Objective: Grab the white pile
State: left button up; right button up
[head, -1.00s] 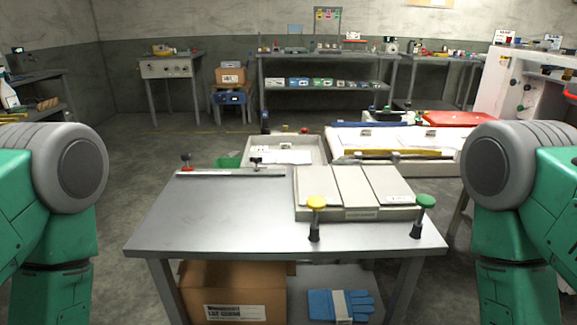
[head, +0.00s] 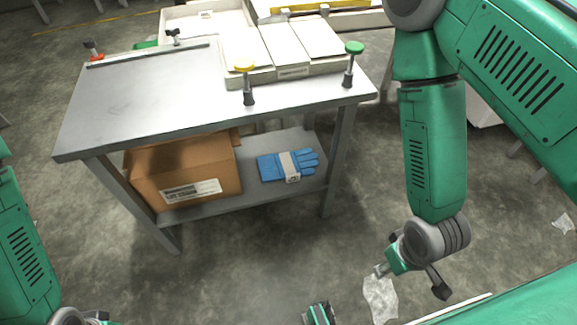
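A crumpled, whitish, see-through film piece (head: 380,300) lies low in the picture, just below my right gripper (head: 410,282). A pile of flat white panels (head: 283,48) sits in a shallow tray on the grey metal table (head: 150,95), well away from the gripper.
The table's lower shelf (head: 215,208) holds a cardboard box (head: 185,165) and blue gloves with a white band (head: 287,166). Yellow (head: 247,85) and green (head: 352,65) knobs stand at the table's front edge. Another whitish scrap (head: 563,223) lies on the floor at right. Open floor lies before the table.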

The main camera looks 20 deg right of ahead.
aim_at(207, 26)
jog(key=j+u, duration=0.1)
jog(key=u, duration=1.65)
jog(key=i+j+u, duration=0.3)
jog(key=i, duration=0.45)
jog(key=i+u, duration=0.3)
jog(key=i, duration=0.45)
jog(key=i+l+z, duration=0.2)
jog(key=i+z, duration=0.25)
jog(key=i+l+z, duration=0.1)
jog(key=i+z, duration=0.8)
jog(key=i+j+z, duration=0.25)
jog(key=z, duration=0.2)
jog(key=i+l+z, duration=0.1)
jog(key=i+z, duration=0.15)
jog(key=i, duration=0.75)
jog(key=i+j+z, duration=0.2)
jog(key=i, duration=0.8)
jog(key=i+z, duration=0.65)
jog(key=z, duration=0.3)
jog(key=i+j+z, duration=0.25)
jog(key=z, duration=2.4)
jog(key=j, duration=0.1)
